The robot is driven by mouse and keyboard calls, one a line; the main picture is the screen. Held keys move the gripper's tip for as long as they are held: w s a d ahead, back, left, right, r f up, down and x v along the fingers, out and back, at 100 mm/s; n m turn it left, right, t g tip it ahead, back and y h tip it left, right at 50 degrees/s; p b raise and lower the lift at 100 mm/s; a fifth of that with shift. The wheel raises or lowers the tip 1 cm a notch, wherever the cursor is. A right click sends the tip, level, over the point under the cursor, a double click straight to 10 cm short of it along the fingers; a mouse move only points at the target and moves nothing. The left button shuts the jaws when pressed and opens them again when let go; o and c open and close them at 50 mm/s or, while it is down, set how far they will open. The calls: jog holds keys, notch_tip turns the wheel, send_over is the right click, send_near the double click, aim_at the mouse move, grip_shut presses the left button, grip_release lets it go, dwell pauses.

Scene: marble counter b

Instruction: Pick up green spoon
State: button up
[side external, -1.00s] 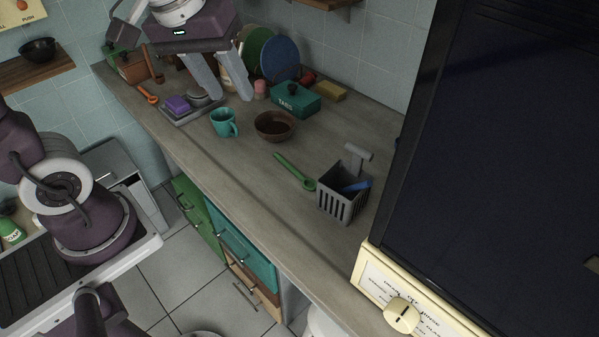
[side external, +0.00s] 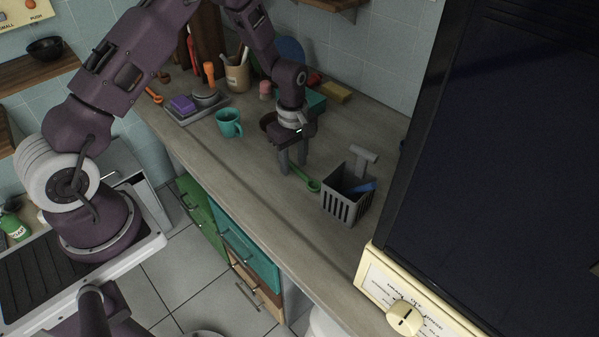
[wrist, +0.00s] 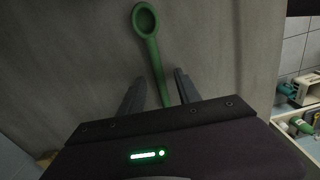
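The green spoon (side external: 306,181) lies on the counter, its round end toward the grey slotted basket. My gripper (side external: 292,172) points down over the handle end of the spoon. In the wrist view the spoon (wrist: 148,32) has its ring-like round end at the top. Its handle runs down between the two fingers of my gripper (wrist: 158,82). The fingers are apart, with a gap on each side of the handle. The far end of the handle is hidden behind the gripper body.
The grey basket (side external: 341,204) with a blue item inside stands right of the spoon. The counter in front of the spoon is clear.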

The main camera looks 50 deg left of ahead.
grip_shut()
